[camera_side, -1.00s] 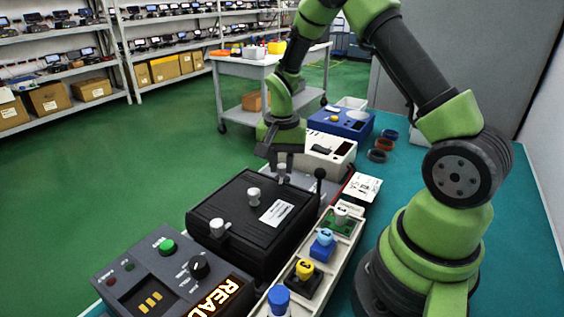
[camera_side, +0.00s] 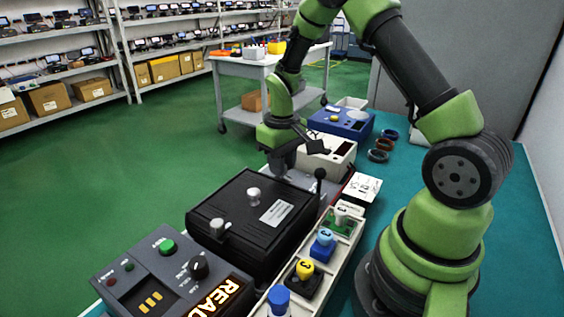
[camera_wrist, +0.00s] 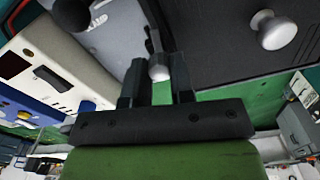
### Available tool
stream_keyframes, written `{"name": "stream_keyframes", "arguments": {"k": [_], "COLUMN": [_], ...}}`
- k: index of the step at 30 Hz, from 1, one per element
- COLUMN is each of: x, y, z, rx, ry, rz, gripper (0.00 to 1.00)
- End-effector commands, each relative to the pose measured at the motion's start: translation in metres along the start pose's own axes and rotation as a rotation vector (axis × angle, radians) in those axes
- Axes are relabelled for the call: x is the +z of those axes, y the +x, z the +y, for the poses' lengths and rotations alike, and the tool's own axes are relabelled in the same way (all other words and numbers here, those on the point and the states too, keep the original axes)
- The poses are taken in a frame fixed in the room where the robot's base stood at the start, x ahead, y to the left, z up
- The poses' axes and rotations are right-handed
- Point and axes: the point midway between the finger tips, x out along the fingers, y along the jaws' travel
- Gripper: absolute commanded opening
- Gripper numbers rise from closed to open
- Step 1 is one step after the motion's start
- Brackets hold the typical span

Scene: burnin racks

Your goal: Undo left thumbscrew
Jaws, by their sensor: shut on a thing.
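A black lidded box (camera_side: 235,255) stands on the bench with a pale knob (camera_side: 253,195) on its lid; the knob also shows in the wrist view (camera_wrist: 277,31). One grey thumbscrew (camera_side: 218,228) is at the box's near-left edge. My gripper (camera_side: 279,167) points down at the far edge of the box. In the wrist view my gripper (camera_wrist: 158,68) is shut on a second grey thumbscrew (camera_wrist: 159,71), whose head shows between the fingers. In the side view this thumbscrew is hidden by the gripper.
A black ball-topped lever (camera_side: 320,174) stands right of the box's far edge. A grey tray (camera_side: 338,252) with several coloured knobbed parts runs along the right side. A control panel (camera_side: 150,262) is in front; a white instrument (camera_side: 340,150) stands behind.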

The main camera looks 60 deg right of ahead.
Motion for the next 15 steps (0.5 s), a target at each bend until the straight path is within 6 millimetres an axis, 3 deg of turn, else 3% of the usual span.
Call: {"name": "stream_keyframes", "arguments": {"k": [15], "x": [-0.0009], "y": [-0.0007], "z": [0.0001], "rx": [0.001], "ry": [-0.221], "rz": [0.004], "gripper": [0.0]}}
